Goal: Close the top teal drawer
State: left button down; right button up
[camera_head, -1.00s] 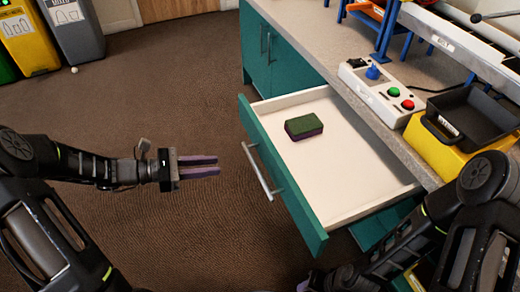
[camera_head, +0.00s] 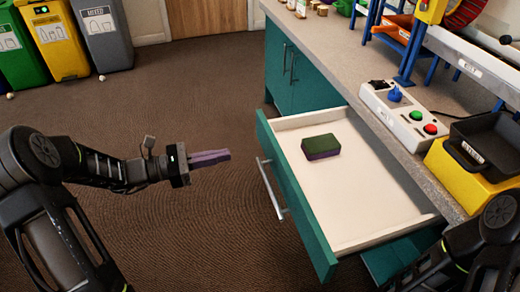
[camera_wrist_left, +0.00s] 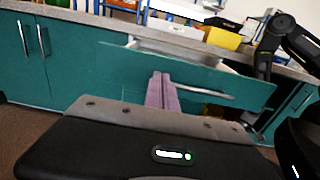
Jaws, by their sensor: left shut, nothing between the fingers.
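The top teal drawer (camera_head: 297,201) stands pulled out from the counter, with a pale inside and a silver bar handle (camera_head: 271,190) on its front. A green and purple sponge (camera_head: 321,147) lies inside it near the back. My left gripper (camera_head: 228,155) is shut and empty, left of the drawer front and apart from it, pointing toward it. In the left wrist view the purple fingers (camera_wrist_left: 162,90) are together before the drawer front (camera_wrist_left: 205,77), overlapping it near the handle (camera_wrist_left: 205,92). My right arm shows at the lower right, but its gripper is out of view.
The counter (camera_head: 345,75) holds a button box (camera_head: 405,115) and a black tray (camera_head: 488,142) on a yellow block. Teal cabinet doors (camera_head: 288,70) stand beyond the drawer. Bins (camera_head: 102,35) stand at the far left.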

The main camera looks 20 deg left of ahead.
aim_at(272, 146)
pick_arm(q)
jog(key=b+x, duration=0.3)
jog(key=x, duration=0.7)
jog(key=shift+w+d, duration=0.25)
jog(key=shift+d, duration=0.05)
jog(key=shift+w+d, duration=0.1)
jog(key=shift+d, duration=0.1)
jog(key=shift+w+d, duration=0.1)
jog(key=shift+d, duration=0.15)
jog(key=x, duration=2.2)
jog(key=shift+w+d, duration=0.2)
jog(key=shift+d, duration=0.05)
jog(key=shift+a+p, duration=0.1)
jog(key=shift+p, duration=0.2)
